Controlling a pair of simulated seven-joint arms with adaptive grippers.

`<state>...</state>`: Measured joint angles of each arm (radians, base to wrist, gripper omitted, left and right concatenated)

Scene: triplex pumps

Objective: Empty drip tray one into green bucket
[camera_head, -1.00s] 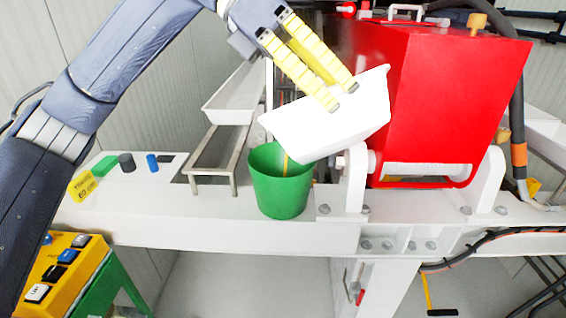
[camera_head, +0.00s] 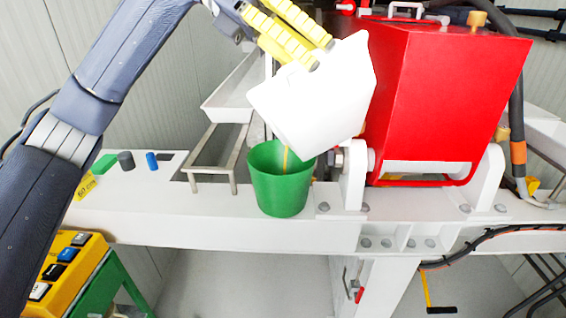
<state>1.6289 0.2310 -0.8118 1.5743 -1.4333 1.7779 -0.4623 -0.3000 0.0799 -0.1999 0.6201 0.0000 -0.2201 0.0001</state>
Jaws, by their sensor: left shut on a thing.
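A white drip tray (camera_head: 318,100) is held tilted steeply above the green bucket (camera_head: 280,188), its lower left corner over the bucket's mouth. A thin amber stream runs from that corner down into the bucket. My left gripper (camera_head: 322,52), with yellow fingers, is shut on the tray's upper edge. The bucket stands upright on the white frame, and its inside is mostly hidden. Another white tray (camera_head: 232,88) sits behind on the left. I do not see my right gripper.
A red pump housing (camera_head: 445,100) stands close to the right of the held tray. A metal stand (camera_head: 212,165) is left of the bucket. Small green, grey and blue blocks lie on the frame's left end. A yellow button box (camera_head: 62,262) is at lower left.

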